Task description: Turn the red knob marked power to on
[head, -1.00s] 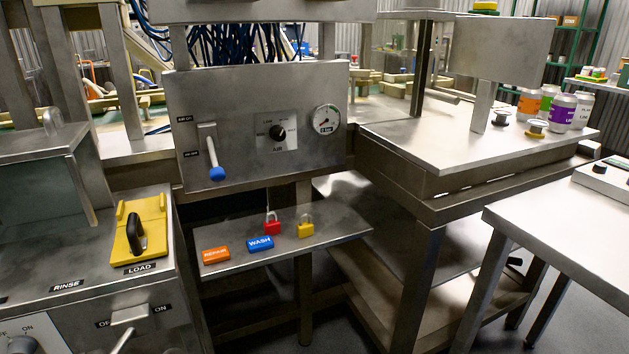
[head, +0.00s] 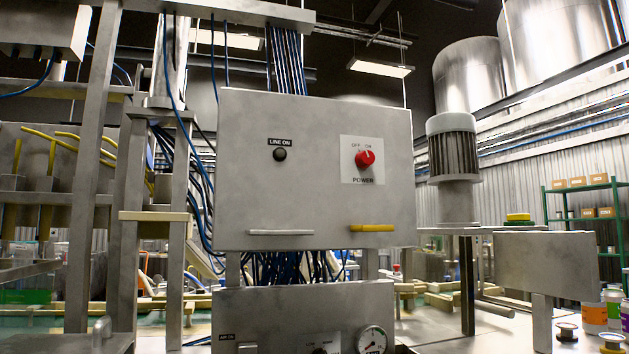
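The red power knob (head: 365,158) sits on a white plate (head: 351,175) marked OFF, ON and POWER, on the right side of the upper grey control box (head: 310,210). OFF is printed at the knob's upper left and ON at its upper right. The knob is too small here to tell for certain which mark it points to. Nothing touches or covers it. Neither of my grippers is in view.
A black LINE ON button or lamp (head: 280,155) is left of the knob. White (head: 281,232) and yellow (head: 372,228) bars sit low on the box. The lower panel has a gauge (head: 371,340). The space before the box looks clear.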

